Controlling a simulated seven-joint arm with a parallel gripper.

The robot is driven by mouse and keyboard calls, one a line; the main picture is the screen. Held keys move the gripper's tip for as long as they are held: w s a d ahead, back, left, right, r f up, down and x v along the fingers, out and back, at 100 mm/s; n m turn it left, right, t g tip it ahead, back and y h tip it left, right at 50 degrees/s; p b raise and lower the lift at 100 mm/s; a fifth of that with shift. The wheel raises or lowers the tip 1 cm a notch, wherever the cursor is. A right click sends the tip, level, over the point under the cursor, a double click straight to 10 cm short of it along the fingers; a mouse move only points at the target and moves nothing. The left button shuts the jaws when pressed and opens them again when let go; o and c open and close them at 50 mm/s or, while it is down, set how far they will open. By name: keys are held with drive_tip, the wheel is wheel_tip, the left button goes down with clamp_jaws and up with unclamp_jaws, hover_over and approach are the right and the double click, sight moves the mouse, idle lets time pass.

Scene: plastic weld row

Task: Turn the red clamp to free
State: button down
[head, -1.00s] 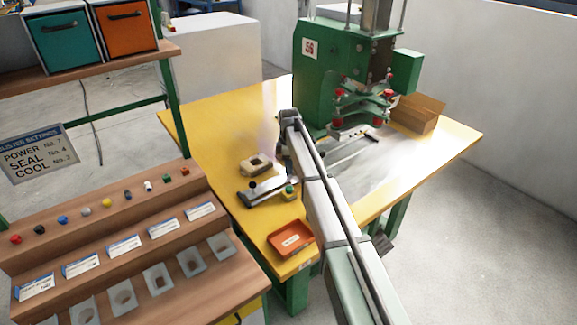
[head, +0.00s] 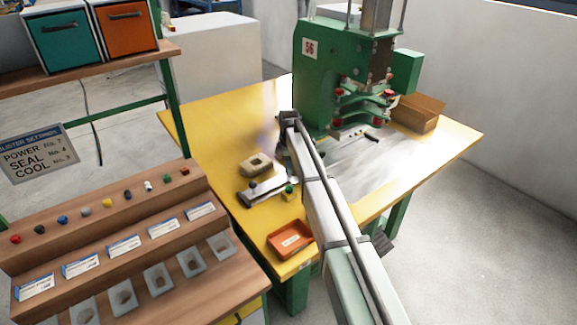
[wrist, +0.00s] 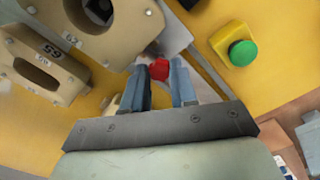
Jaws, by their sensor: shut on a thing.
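The red clamp (wrist: 158,69) shows in the wrist view as a small red knob between the fingertips of my gripper (wrist: 164,76). The blue-grey fingers are closed on it from both sides. Only its top shows, so its turned position cannot be told. In the head view my arm covers the clamp and the fingers.
Beige numbered blocks (wrist: 38,68) lie left of the fingers. A green button (wrist: 242,53) on a yellow box is to the right. The green press (head: 320,70) stands behind my arm. An orange tray (head: 290,240) sits at the yellow table's front edge.

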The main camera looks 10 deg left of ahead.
drive_tip(key=shift+m, duration=0.4)
drive_tip(key=m, duration=0.3)
drive_tip(key=shift+m, duration=0.4)
drive_tip(key=m, duration=0.4)
drive_tip(key=shift+m, duration=0.3)
drive_tip(key=m, duration=0.4)
drive_tip(key=shift+m, duration=2.5)
drive_tip(key=c, duration=1.2)
unclamp_jaws()
drive_tip(key=shift+o, duration=0.2)
